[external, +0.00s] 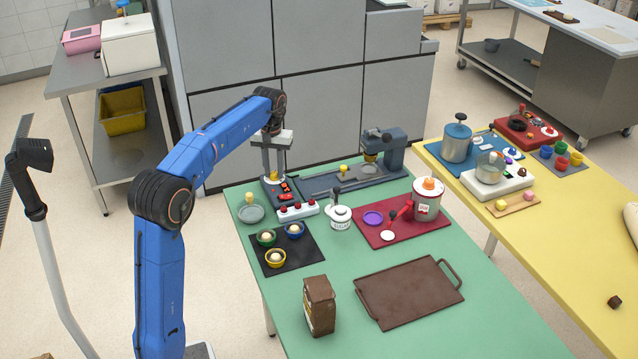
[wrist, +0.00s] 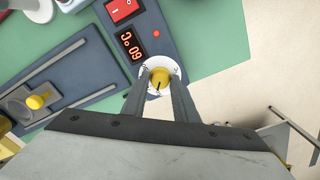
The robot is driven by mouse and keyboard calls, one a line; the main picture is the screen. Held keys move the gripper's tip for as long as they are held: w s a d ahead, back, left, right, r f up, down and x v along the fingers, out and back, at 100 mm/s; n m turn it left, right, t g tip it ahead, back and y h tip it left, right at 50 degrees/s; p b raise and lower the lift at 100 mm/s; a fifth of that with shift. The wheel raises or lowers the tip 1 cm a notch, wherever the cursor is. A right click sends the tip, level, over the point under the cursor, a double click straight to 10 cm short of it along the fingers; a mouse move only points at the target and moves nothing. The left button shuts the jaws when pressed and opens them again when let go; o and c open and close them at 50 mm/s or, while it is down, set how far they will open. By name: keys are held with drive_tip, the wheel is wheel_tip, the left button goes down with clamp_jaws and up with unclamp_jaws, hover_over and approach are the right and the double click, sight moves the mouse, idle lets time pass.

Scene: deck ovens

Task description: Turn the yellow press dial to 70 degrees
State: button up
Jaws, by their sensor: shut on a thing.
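The yellow press dial (wrist: 160,72) sits on a white scale ring at the end of the dark blue control panel (wrist: 150,18). A dark pointer line on the dial points toward my wrist. My gripper (wrist: 160,80) is shut on the dial, one finger on each side.
A red switch (wrist: 124,9) and a small red button (wrist: 156,34) are close to the dial. The press head (external: 388,148) stands to the right on the green table (external: 345,260). A box with red knobs (external: 298,211) stands just in front.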

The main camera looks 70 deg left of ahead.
sight(274, 173)
drive_tip(key=m, duration=0.5)
drive_tip(key=shift+m, duration=0.3)
idle(0.4)
drive_tip(key=o, duration=1.1)
drive_tip(key=shift+c, duration=0.2)
drive_tip(key=shift+r, duration=0.15)
wheel_tip(274, 173, up, 17)
